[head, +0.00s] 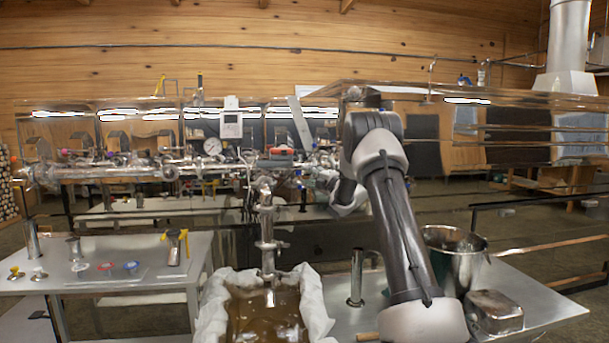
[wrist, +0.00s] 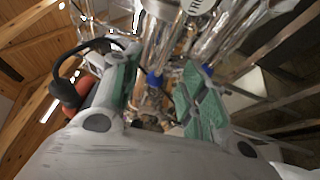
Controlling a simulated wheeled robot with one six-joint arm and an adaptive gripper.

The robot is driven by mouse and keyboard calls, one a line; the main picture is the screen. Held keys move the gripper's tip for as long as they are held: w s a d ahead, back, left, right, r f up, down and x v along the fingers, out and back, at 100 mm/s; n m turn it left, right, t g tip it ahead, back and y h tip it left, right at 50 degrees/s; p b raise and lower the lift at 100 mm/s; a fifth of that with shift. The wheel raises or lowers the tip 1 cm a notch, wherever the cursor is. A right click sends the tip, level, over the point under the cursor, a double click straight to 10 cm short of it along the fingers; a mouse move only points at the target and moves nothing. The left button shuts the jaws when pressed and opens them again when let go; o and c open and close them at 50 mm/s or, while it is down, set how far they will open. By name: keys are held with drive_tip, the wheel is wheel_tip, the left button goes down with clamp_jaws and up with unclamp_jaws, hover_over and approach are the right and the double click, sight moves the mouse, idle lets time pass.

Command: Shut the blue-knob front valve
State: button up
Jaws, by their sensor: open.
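Shiny steel piping with several fittings and a gauge (head: 212,146) runs along the front of the evaporator in the head view. In the wrist view my gripper (wrist: 158,84) is open, with green pads on both fingers. A metal pipe with a blue part (wrist: 154,80) shows between the fingers; I cannot tell whether they touch it. A second blue bit (wrist: 207,70) shows by the right fingertip. In the head view a small blue spot (head: 303,186) lies below the piping, left of my wrist. I cannot tell whether it is the valve knob. My fingertips are unclear there.
A round red part (wrist: 83,88) with a black cable sits left of the fingers. A cloth-lined vat of brown liquid (head: 316,304) stands below the piping. A steel bucket (head: 455,258) and a metal block (head: 495,312) are at right. A table (head: 120,248) with small coloured-topped items is at left.

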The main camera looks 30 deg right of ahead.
drive_tip(key=x, duration=0.4)
drive_tip(key=shift+a, duration=0.1)
clamp_jaws()
